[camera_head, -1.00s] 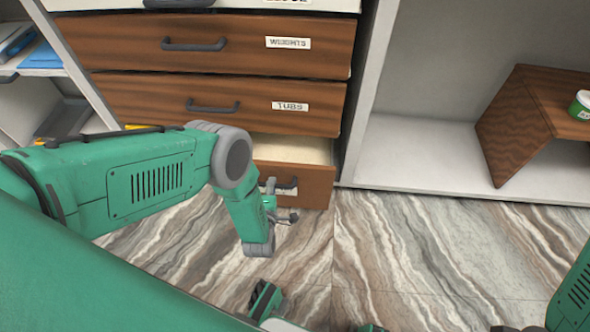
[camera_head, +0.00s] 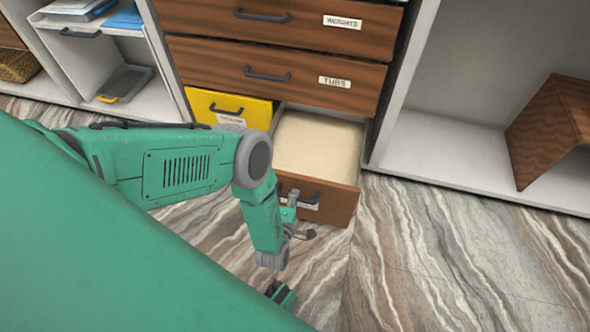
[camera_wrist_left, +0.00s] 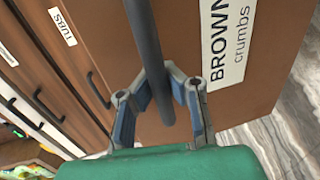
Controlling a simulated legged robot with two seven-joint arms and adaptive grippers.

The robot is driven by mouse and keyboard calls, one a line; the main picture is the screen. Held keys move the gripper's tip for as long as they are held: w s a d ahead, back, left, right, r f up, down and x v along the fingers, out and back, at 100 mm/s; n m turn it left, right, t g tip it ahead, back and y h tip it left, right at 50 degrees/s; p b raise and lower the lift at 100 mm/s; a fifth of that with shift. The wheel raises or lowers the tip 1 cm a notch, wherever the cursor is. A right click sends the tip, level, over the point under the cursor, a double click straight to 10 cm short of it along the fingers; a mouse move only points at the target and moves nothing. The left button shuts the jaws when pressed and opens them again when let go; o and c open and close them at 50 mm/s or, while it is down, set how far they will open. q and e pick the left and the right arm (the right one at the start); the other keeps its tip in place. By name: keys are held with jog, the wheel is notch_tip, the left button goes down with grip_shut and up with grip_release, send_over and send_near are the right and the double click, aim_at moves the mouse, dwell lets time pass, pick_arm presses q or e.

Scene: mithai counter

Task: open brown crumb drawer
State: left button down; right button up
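The brown crumb drawer (camera_head: 335,206) is the low wood-fronted drawer in the head view. It stands pulled well out, and its pale, empty-looking inside shows. In the left wrist view its brown front (camera_wrist_left: 190,110) carries a white label (camera_wrist_left: 228,38) reading "BROWN crumbs". Its dark bar handle (camera_wrist_left: 147,45) runs between the fingers of my left gripper (camera_wrist_left: 160,85). The fingers are closed in around the bar. In the head view my left gripper (camera_head: 292,208) is at the drawer front, partly hidden by my wrist.
A yellow drawer (camera_head: 240,112) is left of the open drawer. Shut drawers marked TUBS (camera_head: 300,80) and WEIGHTS (camera_head: 290,28) are above. A brown wooden stand (camera_head: 550,130) is in the right bay. The marbled floor (camera_head: 420,250) in front is clear.

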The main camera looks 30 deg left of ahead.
pick_arm(q)
jog(key=shift+a+f, duration=0.15)
jog(key=shift+a, duration=0.1)
jog(key=c, duration=1.5)
grip_release()
jog(key=shift+d, duration=0.15)
jog(key=shift+c, duration=0.2)
jog(key=shift+d, duration=0.1)
jog(key=shift+s, duration=0.1)
jog(key=v, duration=1.1)
jog(key=shift+s+d, duration=0.2)
jog(key=shift+s, duration=0.1)
